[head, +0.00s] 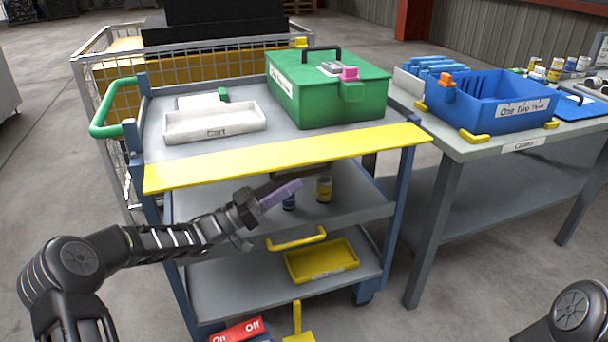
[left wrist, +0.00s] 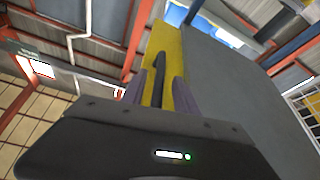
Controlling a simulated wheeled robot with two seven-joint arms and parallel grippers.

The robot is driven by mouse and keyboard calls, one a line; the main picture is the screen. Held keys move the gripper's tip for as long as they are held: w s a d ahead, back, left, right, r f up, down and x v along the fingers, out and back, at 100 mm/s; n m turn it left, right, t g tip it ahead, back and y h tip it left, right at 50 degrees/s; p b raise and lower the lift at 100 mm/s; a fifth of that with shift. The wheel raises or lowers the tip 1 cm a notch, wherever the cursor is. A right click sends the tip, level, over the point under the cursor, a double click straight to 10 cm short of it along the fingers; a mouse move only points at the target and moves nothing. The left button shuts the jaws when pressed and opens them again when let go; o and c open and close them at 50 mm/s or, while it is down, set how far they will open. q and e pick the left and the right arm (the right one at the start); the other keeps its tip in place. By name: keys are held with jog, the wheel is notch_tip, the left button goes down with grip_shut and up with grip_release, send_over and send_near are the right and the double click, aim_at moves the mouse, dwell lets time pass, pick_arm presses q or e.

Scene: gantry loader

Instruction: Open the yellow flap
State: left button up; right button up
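The yellow flap (head: 285,158) is a long flat strip along the front edge of the cart's top in the head view. Its yellow face (left wrist: 163,45) also shows in the left wrist view, with a dark bar-like handle along it. My left gripper (head: 284,192), with pale purple fingers, is just below the flap's front edge. In the left wrist view, the left gripper (left wrist: 157,88) is open, with one finger on each side of the dark bar and gaps showing. I cannot tell whether a finger touches it. My right gripper is out of view.
The cart top (head: 225,145) holds a white tray (head: 215,124) and a green box (head: 328,88). Small containers stand on the middle shelf behind my left gripper; a yellow tray (head: 322,262) is below. A workbench (head: 480,147) with a blue bin (head: 490,105) stands right.

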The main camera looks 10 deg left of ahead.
aim_at(304, 173)
pick_arm(q)
jog(key=shift+x, duration=2.35)
jog(key=shift+c, duration=0.3)
grip_shut()
